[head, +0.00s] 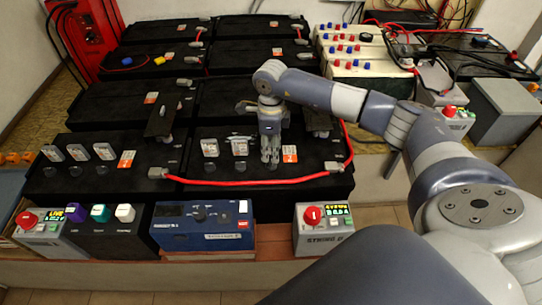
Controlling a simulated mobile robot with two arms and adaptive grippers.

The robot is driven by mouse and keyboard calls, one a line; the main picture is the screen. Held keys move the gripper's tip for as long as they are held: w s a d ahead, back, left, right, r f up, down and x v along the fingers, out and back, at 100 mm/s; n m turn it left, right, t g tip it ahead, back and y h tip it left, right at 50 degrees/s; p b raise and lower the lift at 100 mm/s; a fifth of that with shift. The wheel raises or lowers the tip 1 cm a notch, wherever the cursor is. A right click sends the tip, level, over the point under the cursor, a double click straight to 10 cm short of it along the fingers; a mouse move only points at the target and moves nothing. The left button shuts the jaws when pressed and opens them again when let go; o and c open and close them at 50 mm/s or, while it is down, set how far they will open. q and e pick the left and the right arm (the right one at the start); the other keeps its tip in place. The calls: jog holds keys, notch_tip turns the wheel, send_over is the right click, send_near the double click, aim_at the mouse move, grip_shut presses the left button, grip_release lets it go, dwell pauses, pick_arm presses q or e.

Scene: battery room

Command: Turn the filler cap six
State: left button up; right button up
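My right gripper (270,160) points straight down at the top of the front middle black battery (225,168). Its fingertips are low over the battery top, at the right end of a row of filler caps. Two caps with pale raised tabs, one (209,148) and another (239,147), stand to its left. Whatever is between or under the fingers is hidden, and I cannot tell whether they touch a cap. The front left battery carries three similar caps, one of them the cap (103,152). My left gripper is not in view.
A red cable (250,182) runs along the front of the batteries and up at the right. A blue instrument box (203,226) and a grey box with a red knob (323,228) stand in front. A cream battery (370,62) and a red cabinet (85,38) stand behind.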

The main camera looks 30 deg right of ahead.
aim_at(271, 164)
jog(key=shift+f, duration=2.25)
jog(key=shift+c, duration=0.6)
jog(key=c, duration=0.6)
jog(key=shift+c, duration=0.2)
